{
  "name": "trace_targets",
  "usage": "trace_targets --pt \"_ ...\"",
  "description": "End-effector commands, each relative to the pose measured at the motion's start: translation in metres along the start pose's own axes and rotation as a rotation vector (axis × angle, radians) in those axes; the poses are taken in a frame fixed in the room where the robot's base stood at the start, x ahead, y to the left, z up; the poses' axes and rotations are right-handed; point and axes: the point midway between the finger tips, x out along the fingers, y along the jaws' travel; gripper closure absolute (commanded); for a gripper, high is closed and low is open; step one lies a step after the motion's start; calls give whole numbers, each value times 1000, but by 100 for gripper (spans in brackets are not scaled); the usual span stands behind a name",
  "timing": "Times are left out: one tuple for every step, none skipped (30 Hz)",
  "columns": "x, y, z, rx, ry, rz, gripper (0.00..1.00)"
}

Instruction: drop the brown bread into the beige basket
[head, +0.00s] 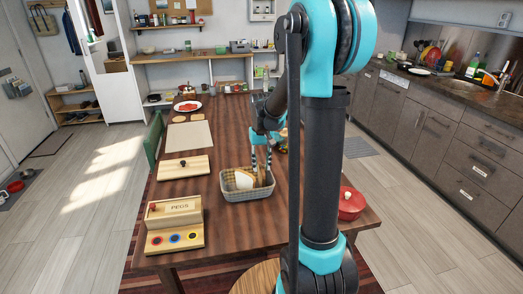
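The basket (235,193), beige to grey with a light lining, stands on the wooden table left of my arm. A brown piece that looks like the brown bread (263,178) shows at its right side, upright or tilted. A pale, whitish piece (243,180) lies in the basket beside it. My gripper (261,162) points down over the basket's right part, its two fingertips apart and close above or around the brown piece. At this size I cannot tell whether the fingers grip it.
A red pot (350,204) is right of my arm. A plate with red food (187,106) is at the far end. Table left of the basket is partly clear.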

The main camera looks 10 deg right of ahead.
Motion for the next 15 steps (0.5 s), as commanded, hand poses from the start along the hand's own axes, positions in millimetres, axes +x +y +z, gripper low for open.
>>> trace_targets --pt "-12 0 1 0 0 0 68" --pt "-18 0 0 0 0 0 68" --pt "-26 0 1 0 0 0 68" --pt "-32 0 0 0 0 0 68" --pt "-38 0 0 0 0 0 68" --pt "-45 0 0 0 0 0 68" --pt "-50 0 0 0 0 0 68" --pt "-55 0 1 0 0 0 68" --pt "-60 0 0 0 0 0 68" --pt "-64 0 0 0 0 0 68" --pt "-67 0 0 0 0 0 68" --pt "-71 0 0 0 0 0 68" --pt "-73 0 0 0 0 0 68" --pt "-75 0 0 0 0 0 68" --pt "-77 0 1 0 1 0 68"
